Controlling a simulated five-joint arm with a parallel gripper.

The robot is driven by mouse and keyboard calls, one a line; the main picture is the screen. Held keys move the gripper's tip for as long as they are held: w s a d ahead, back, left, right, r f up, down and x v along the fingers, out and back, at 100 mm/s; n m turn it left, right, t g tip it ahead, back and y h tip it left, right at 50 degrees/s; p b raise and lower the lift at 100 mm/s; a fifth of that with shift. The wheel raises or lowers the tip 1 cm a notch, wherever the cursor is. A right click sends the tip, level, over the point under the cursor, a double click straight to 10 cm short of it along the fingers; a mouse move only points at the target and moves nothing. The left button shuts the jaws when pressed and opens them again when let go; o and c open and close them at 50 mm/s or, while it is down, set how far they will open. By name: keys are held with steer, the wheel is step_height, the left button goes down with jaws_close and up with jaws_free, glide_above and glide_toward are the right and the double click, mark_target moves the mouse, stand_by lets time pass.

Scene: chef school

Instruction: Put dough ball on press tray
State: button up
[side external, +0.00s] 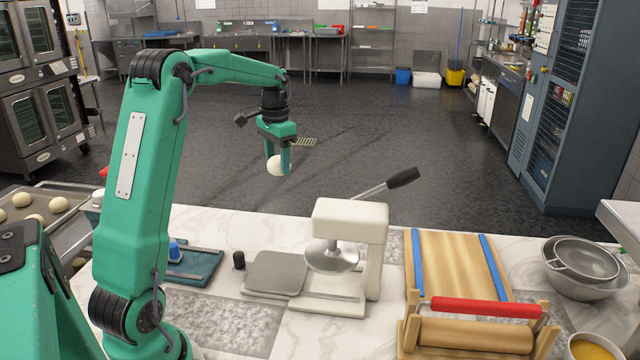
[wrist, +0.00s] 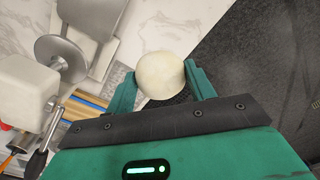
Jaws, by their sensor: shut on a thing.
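My green gripper (side external: 279,163) is shut on a pale dough ball (side external: 274,166) and holds it in the air, well above the counter and behind the press. In the wrist view the dough ball (wrist: 160,75) sits between the two green fingers of my gripper (wrist: 162,82). The press is cream-coloured, with a round metal plate (side external: 332,257) and a dark-handled lever (side external: 386,187). The flat grey press tray (side external: 276,273) lies bare at the left of the press. The tray also shows at the top of the wrist view (wrist: 96,18).
A baking tray (side external: 80,232) with several dough balls is at the far left. A wooden board (side external: 455,265), a rolling pin (side external: 475,335) and metal bowls (side external: 585,262) stand at the right.

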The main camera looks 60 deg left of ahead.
step_height(320, 180, up, 6)
steer(key=shift+f, duration=0.2)
steer(key=s+d, duration=0.6)
steer(key=d, duration=0.7)
steer(key=s+d, duration=0.5)
steer(key=d, duration=0.8)
glide_above(277, 270)
steer(key=shift+m, duration=0.3)
step_height(277, 270, down, 18)
steer(key=shift+f, duration=0.15)
steer(key=shift+f, duration=2)
steer(key=shift+f, duration=0.15)
